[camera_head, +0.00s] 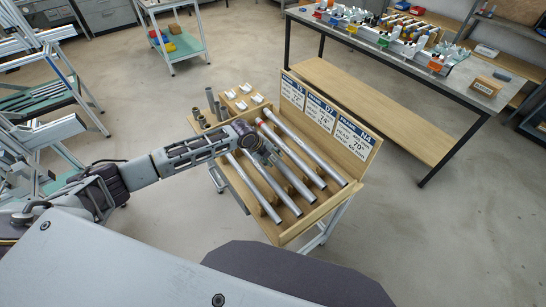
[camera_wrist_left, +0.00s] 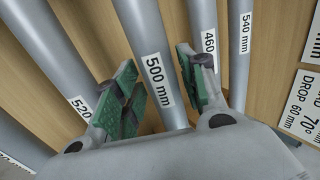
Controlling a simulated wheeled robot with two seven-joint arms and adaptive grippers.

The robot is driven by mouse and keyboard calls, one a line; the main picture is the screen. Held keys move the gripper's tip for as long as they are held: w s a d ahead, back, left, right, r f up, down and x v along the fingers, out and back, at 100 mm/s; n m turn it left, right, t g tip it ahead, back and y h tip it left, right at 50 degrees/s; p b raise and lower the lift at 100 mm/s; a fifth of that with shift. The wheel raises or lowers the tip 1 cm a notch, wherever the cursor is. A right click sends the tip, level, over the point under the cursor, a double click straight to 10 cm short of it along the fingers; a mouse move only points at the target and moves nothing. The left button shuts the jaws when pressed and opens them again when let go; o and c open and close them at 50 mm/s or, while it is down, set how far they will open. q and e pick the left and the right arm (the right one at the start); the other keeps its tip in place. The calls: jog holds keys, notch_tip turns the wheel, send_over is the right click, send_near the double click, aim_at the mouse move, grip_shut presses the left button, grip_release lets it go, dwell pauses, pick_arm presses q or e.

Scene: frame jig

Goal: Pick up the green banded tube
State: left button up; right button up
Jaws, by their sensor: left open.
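Several grey metal tubes lie side by side in a wooden tray (camera_head: 285,238). No green band shows on any of them. One tube (camera_head: 300,146) has a red band near its far end. My left gripper (camera_head: 270,158) is over the middle tubes and hides parts of them. In the left wrist view its open green-padded fingers (camera_wrist_left: 162,88) stand on either side of the tube labelled 500 mm (camera_wrist_left: 148,28). Tubes labelled 520 mm (camera_wrist_left: 52,65), 460 mm (camera_wrist_left: 204,12) and 540 mm (camera_wrist_left: 239,50) lie beside it. My right gripper is not in view.
A back board with printed cards (camera_head: 322,112) rises behind the tubes. Short upright pipes and a wooden block with white pieces (camera_head: 243,98) stand at the tray's far left. A workbench (camera_head: 470,82) stands at the back right. Open floor lies around the stand.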

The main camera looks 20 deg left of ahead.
aim_at(272, 156)
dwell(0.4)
pick_arm(q)
grip_shut()
jog(key=shift+r, duration=0.1)
jog(key=shift+r+b, duration=0.8)
jog(key=shift+r, duration=4.15)
